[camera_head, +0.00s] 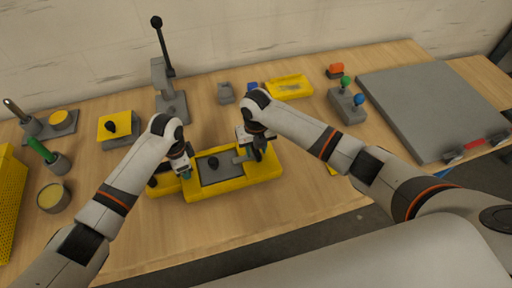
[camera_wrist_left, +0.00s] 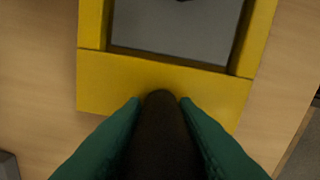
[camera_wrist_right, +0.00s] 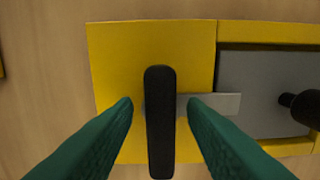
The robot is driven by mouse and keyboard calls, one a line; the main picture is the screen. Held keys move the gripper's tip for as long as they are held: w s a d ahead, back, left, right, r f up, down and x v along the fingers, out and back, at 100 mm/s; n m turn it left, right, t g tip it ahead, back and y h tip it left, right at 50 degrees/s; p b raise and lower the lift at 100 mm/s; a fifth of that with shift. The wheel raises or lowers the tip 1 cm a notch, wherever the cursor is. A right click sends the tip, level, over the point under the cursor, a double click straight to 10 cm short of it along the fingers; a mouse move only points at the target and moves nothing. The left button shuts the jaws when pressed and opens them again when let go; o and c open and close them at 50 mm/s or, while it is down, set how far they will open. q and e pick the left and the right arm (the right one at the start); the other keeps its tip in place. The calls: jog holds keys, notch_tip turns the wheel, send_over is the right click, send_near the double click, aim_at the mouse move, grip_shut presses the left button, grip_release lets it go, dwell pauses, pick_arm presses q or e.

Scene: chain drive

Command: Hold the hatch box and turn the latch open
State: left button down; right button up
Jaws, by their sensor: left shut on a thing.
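The yellow hatch box (camera_head: 235,185) lies on the bench, with a grey hatch panel (camera_head: 222,174) and a black knob (camera_head: 213,161) on it. My left gripper (camera_wrist_left: 160,100) is shut on a dark handle (camera_wrist_left: 160,135) at the box's left end. My right gripper (camera_wrist_right: 160,104) is above the box's right end. Its fingers stand apart on either side of the black latch handle (camera_wrist_right: 160,125), with gaps showing on both sides. A grey latch bar (camera_wrist_right: 215,104) reaches from under this handle over the panel's edge.
A grey lever stand (camera_head: 172,105) and a yellow tray (camera_head: 289,87) stand behind the box. A joystick block (camera_head: 347,108) and a large grey plate (camera_head: 435,105) are at right. A green-handled tool (camera_head: 42,150) and a round tin (camera_head: 52,197) are at left. Bare bench lies in front.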

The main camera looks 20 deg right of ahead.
grip_shut()
